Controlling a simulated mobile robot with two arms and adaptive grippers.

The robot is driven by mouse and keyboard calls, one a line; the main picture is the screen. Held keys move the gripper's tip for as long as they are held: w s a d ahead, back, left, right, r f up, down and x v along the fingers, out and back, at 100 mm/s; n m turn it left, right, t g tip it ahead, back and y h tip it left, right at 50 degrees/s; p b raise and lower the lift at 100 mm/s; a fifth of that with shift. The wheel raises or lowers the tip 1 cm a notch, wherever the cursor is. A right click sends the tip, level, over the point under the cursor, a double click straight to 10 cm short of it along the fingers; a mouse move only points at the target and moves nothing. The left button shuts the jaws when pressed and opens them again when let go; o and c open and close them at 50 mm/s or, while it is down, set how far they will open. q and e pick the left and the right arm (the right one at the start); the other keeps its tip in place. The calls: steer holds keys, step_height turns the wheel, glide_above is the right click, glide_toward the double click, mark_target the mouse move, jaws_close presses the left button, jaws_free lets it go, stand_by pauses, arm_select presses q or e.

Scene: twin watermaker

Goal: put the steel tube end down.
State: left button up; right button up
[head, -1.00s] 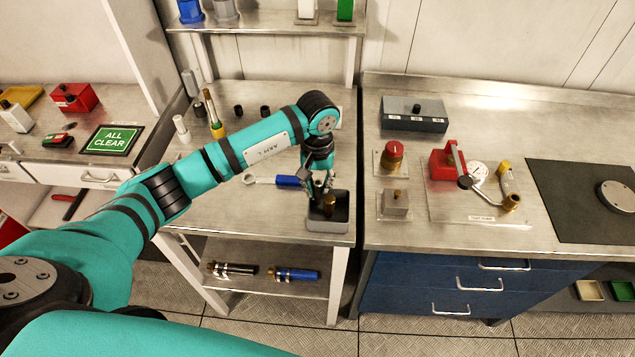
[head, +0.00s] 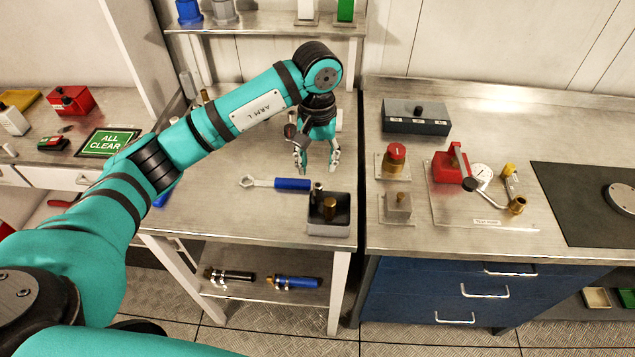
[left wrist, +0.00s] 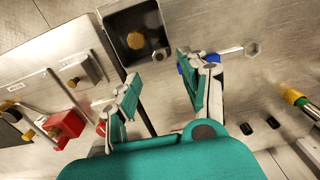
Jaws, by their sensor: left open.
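A small dark and steel-coloured piece, which looks like the steel tube end (head: 317,190), stands at the back left corner of a grey open tray (head: 328,230). It also shows in the left wrist view (left wrist: 160,53) at the tray's corner. I cannot tell whether it stands inside the wall or leans on it. A brass piece (head: 329,208) stands inside the tray. My left gripper (head: 317,168) is open and empty above the bench behind the tray, fingers pointing down. In the left wrist view its fingers (left wrist: 160,85) are spread with nothing between them.
A blue-handled wrench (head: 292,184) lies left of the tray. The right bench carries a grey box (head: 416,116), a red-capped piece (head: 396,158) and a red clamp fixture (head: 450,168). The bench around the wrench is mostly clear.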

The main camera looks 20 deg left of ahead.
arm_select(q)
step_height(320, 180, up, 4)
steer(key=shift+f+b, duration=0.1)
steer(key=shift+b, duration=0.3)
